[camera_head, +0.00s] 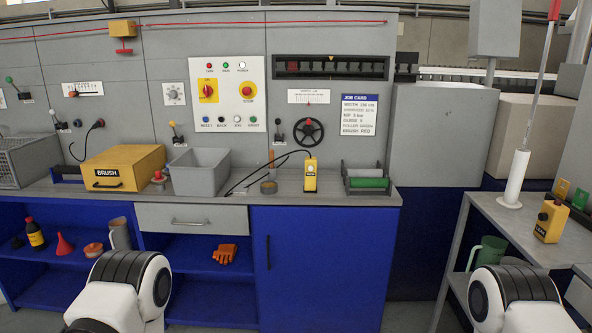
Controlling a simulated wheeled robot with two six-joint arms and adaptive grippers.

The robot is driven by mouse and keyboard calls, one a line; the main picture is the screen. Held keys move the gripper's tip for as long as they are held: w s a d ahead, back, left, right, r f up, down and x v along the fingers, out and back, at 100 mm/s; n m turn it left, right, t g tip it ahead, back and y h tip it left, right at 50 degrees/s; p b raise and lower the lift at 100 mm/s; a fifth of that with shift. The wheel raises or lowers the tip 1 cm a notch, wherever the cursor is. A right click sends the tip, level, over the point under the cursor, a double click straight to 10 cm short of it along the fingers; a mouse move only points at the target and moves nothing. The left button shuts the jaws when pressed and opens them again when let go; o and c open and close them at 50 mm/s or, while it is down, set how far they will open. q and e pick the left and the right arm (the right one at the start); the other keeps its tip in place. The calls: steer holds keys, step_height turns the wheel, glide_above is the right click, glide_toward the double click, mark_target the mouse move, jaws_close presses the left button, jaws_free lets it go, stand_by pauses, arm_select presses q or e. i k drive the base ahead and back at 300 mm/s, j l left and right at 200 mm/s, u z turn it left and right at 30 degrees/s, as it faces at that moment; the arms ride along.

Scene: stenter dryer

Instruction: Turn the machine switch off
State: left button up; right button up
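The machine's control panel (228,66) is a white plate on the grey wall, left of centre. A red rotary switch (208,90) on a yellow plate sits on its left side; its handle looks roughly upright, but its exact setting is too small to tell. A red push button (247,91) on a yellow round plate is to its right. Small lamps run along the panel's top and small buttons along its bottom. Only white and black links of my two arms show at the lower left and lower right. Both grippers are out of view.
The grey counter (330,194) below the panel carries a yellow brush box (120,168), a grey bin (199,172), a yellow handheld control (310,175) and a green roller (367,182). Levers and a handwheel (308,132) stick out from the wall. A side table (500,222) stands right.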

mark_target(207, 90)
steer(key=i+l+u, duration=0.35)
steer(key=i, duration=0.15)
steer(key=i+l+u, duration=0.7)
steer(key=l, duration=0.4)
steer(key=i+j, duration=0.05)
